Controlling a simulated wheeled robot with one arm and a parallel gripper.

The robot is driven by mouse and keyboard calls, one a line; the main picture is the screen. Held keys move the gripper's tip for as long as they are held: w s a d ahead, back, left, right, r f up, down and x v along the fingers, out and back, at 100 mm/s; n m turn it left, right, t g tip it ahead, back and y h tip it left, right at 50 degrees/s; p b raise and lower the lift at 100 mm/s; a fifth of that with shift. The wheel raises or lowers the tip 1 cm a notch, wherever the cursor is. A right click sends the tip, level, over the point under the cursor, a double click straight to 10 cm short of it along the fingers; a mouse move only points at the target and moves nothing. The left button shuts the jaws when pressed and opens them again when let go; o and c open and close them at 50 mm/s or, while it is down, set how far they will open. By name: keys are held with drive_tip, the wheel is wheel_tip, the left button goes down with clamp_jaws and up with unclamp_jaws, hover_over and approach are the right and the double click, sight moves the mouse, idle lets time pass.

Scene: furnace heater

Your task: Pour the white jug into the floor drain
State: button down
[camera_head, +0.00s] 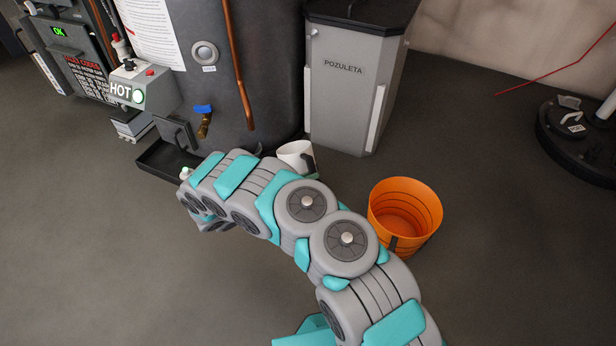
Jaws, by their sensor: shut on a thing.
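The white jug (296,153) shows just behind my arm, in front of the dark tank. Its upper part is in view and it looks slightly tilted; its lower part is hidden by my arm. My gripper (309,166) is mostly hidden behind my arm links; only a small dark and teal part shows at the jug's lower right side, and it is shut on the jug. I cannot see the jug's contents. I cannot make out a floor drain; my arm covers part of the floor.
An orange bucket (405,212) stands on the floor right of my arm. A grey bin labelled POZULETA (345,85) stands behind. The dark tank (225,90) has a black tray (165,165) at its foot. A round black base (575,140) is at far right. Left floor is clear.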

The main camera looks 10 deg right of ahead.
drive_tip(key=shift+r, duration=0.15)
drive_tip(key=shift+w+a+r+n+p, duration=0.1)
drive_tip(key=shift+w+r+n+p, duration=0.15)
drive_tip(key=shift+n+p, duration=0.4)
drive_tip(key=shift+w+a+r+n, duration=0.1)
drive_tip(key=shift+w+r+n, duration=0.15)
drive_tip(key=shift+n, duration=0.6)
drive_tip(key=shift+w+a+n, duration=0.15)
drive_tip(key=shift+w+n, duration=0.25)
drive_tip(key=shift+n, duration=0.3)
